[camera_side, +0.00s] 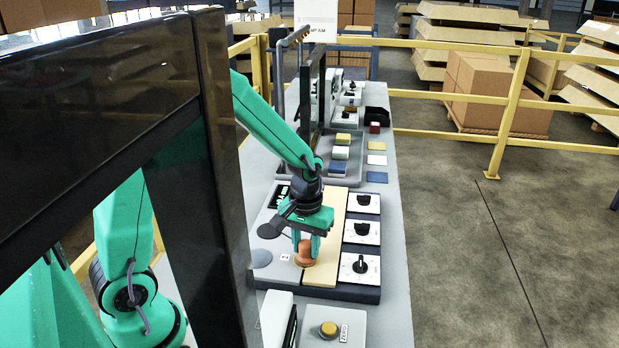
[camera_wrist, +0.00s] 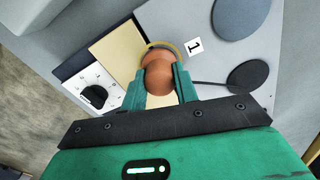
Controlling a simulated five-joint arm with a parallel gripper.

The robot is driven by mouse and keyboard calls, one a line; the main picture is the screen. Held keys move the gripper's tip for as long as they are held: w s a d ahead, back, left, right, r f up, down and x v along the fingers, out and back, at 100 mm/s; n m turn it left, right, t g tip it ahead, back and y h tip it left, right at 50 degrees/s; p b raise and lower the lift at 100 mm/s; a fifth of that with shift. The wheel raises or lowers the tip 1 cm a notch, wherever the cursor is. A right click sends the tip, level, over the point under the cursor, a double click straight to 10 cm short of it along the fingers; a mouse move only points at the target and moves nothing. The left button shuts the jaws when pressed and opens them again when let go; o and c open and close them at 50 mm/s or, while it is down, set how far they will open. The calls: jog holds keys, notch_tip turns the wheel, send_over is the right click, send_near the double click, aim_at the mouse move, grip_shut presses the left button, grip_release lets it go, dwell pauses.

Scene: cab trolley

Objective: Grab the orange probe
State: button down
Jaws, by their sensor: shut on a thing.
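The orange probe (camera_side: 306,252) stands at the near end of the panel, on or beside the tan strip (camera_side: 327,252). My gripper (camera_side: 307,238) is above it with its green fingers pointing down. In the wrist view, the orange probe (camera_wrist: 159,73) sits between the two green fingers of my gripper (camera_wrist: 160,85), which are shut on it. A yellowish ring shows around the probe's far side. The probe's lower part is partly hidden, and I cannot tell whether it touches the panel.
Several dial modules (camera_side: 360,267) line the panel's right side. A grey box with a yellow button (camera_side: 328,329) stands in front. Coloured blocks (camera_side: 341,153) sit farther back. Dark round pads (camera_wrist: 222,75) and a label marked 1 (camera_wrist: 193,46) lie close to the probe. A black post blocks the left.

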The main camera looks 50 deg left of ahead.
aim_at(307, 243)
jog(key=shift+r, duration=0.15)
jog(key=shift+r, duration=0.85)
notch_tip(307, 243, up, 2)
jog(key=shift+d+r, duration=0.1)
jog(key=shift+r, duration=0.1)
jog(key=s+d+r, duration=0.5)
jog(key=d+r, duration=0.1)
jog(key=d, duration=0.4)
jog(key=shift+s+r, duration=0.2)
jog(key=shift+r, duration=0.1)
jog(key=shift+w, duration=0.1)
